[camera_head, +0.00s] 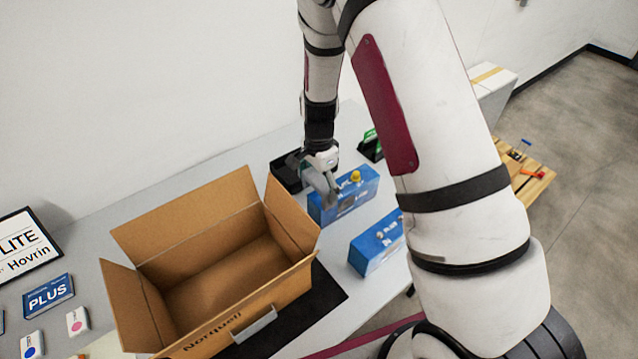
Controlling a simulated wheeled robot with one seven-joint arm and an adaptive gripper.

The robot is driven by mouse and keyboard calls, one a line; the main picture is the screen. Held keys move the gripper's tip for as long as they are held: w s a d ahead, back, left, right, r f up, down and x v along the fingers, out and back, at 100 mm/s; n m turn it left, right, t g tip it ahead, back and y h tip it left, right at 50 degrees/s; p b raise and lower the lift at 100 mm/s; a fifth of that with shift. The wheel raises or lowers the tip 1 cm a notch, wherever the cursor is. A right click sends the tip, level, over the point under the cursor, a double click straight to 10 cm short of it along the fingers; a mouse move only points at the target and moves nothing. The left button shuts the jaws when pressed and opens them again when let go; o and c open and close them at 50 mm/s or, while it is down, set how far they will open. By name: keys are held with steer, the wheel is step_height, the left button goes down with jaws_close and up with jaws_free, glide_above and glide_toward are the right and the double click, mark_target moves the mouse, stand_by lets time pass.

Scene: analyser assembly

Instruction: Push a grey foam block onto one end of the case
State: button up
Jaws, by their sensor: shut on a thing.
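My gripper (325,186) points down over the table at the centre of the view. It is shut on a grey piece, probably a foam block; the fingers and the piece blend, so its outline is unclear. A blue box (346,203) with a yellow knob on top stands just beside and below the gripper; whether they touch I cannot tell. A second blue box (376,245) stands nearer, partly hidden by my arm. A black open tray (287,173) lies left of the gripper. I cannot tell for sure which of these is the case.
A large open cardboard box (180,212) with raised flaps fills the left-centre of the grey table (190,178), on a dark mat (322,290). A green-and-black item (371,145) stands behind my arm. Signs and small cards lie at left. A wooden pallet (532,183) is at right.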

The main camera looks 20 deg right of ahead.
mark_target(319, 198)
steer(key=shift+f+b, duration=0.75)
steer(key=shift+f, duration=2.05)
stand_by(2.4)
steer(key=o, duration=0.7)
steer(key=shift+r+p, duration=0.9)
steer(key=shift+r, duration=2.65)
